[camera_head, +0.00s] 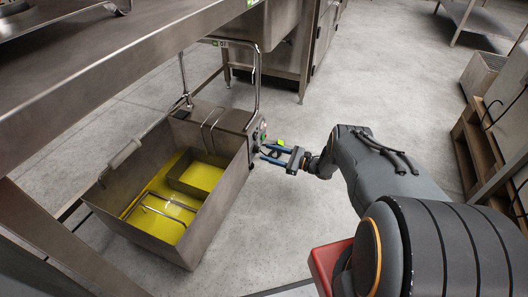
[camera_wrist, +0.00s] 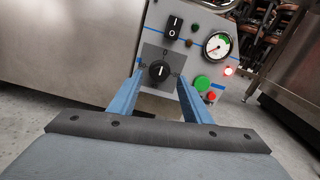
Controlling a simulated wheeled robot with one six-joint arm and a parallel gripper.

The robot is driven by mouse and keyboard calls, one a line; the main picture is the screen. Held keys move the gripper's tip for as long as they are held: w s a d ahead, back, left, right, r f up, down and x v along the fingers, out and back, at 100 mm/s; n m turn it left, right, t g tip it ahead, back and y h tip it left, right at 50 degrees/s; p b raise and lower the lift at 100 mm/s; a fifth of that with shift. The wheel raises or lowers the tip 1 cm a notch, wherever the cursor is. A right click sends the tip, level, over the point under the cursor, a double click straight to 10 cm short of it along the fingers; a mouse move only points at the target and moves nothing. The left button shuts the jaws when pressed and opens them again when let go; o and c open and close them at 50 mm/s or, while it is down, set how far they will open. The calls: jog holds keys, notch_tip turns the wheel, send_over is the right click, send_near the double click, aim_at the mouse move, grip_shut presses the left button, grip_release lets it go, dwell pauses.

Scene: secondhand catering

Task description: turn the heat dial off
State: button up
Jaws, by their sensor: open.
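The heat dial (camera_wrist: 159,71) is a black round knob with a white pointer mark, on the grey control panel (camera_wrist: 190,50) in the wrist view. Its pointer runs close to upright, near a small 0 mark above it. My gripper (camera_wrist: 160,95) is open, its two blue fingers to the left and right of the dial with gaps on both sides. In the head view my gripper (camera_head: 268,154) reaches left to the panel at the right end of the fryer (camera_head: 205,225). The dial is too small or hidden to make out there.
Above the dial are a black rocker switch (camera_wrist: 174,27) and a round gauge (camera_wrist: 217,45). A green button (camera_wrist: 201,83), a red button (camera_wrist: 211,97) and a lit red lamp (camera_wrist: 229,71) sit to its right. The fryer holds yellow oil (camera_head: 165,205). Floor is clear below my arm.

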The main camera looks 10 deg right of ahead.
jog(key=shift+v, duration=2.2)
